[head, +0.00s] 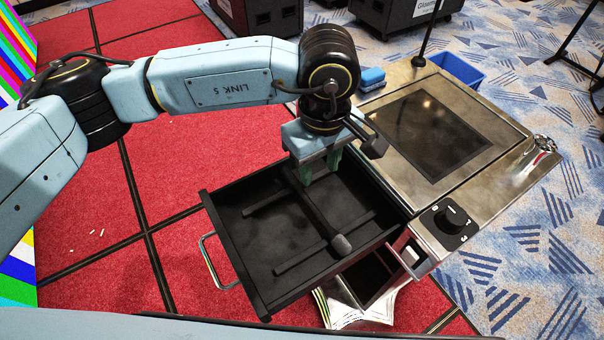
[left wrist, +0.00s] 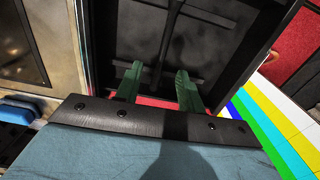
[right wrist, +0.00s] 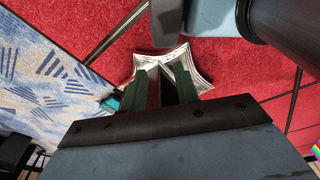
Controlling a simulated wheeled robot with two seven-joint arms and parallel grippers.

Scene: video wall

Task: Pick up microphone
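A dark microphone (head: 317,212) with a grey head lies in the open black drawer (head: 262,298). Its head points toward the near right side of the drawer. My left gripper (head: 319,168) is over the drawer's far end, at the handle end of the microphone, pointing down. In the left wrist view the green fingers of this gripper (left wrist: 158,88) are apart, and the thin dark microphone handle (left wrist: 168,45) shows in the gap between them. I cannot tell whether they touch it.
A metal-topped cabinet (head: 500,185) with a dark panel and a black knob (head: 449,217) stands right of the drawer. A blue sponge-like block (head: 371,77) and blue bin (head: 457,68) are behind.

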